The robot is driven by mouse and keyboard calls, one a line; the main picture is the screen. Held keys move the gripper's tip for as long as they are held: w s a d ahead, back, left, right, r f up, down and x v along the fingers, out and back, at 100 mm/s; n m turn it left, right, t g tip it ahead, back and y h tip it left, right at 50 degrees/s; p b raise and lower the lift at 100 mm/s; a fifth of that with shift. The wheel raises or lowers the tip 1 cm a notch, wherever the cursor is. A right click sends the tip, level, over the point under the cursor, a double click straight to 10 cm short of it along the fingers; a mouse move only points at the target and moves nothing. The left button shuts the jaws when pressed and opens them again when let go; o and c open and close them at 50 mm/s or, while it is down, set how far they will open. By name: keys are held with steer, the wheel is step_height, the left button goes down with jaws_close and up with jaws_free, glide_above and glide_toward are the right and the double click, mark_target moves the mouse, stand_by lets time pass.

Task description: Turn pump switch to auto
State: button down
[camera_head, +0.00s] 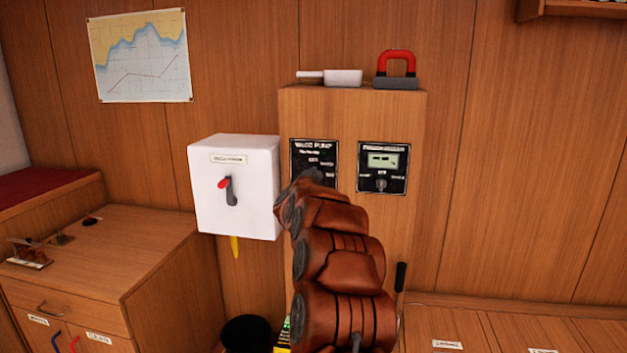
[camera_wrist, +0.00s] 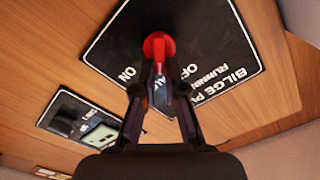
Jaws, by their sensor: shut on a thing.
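The bilge pump panel (camera_head: 315,152) is a black plate on the front of a wooden cabinet; it fills the upper part of the wrist view (camera_wrist: 115,40), turned on its side. Its labels include ON, OFF and RUNNING, with part of a label showing between my fingers. The pump switch is a red knob (camera_wrist: 158,45) on this panel, hidden behind my arm in the head view. My gripper (camera_wrist: 160,92) is at the panel, its two dark fingers shut on the switch. Where the switch points is hard to tell.
A second black panel with a small display (camera_head: 383,166) is right of the pump panel. A white box (camera_head: 205,205) with a red-tipped lever is to the left.

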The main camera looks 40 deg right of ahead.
steer(key=shift+d+f+m, duration=0.1)
steer(key=shift+f+m, duration=0.05)
steer(key=shift+m, duration=0.25)
steer(key=c, duration=1.2)
jaws_free()
steer(key=shift+c, duration=0.2)
steer(key=shift+s+a, duration=0.15)
steer(key=shift+a, duration=0.05)
steer(key=v, duration=1.1)
steer(key=shift+s+a, duration=0.2)
steer(key=shift+a, duration=0.1)
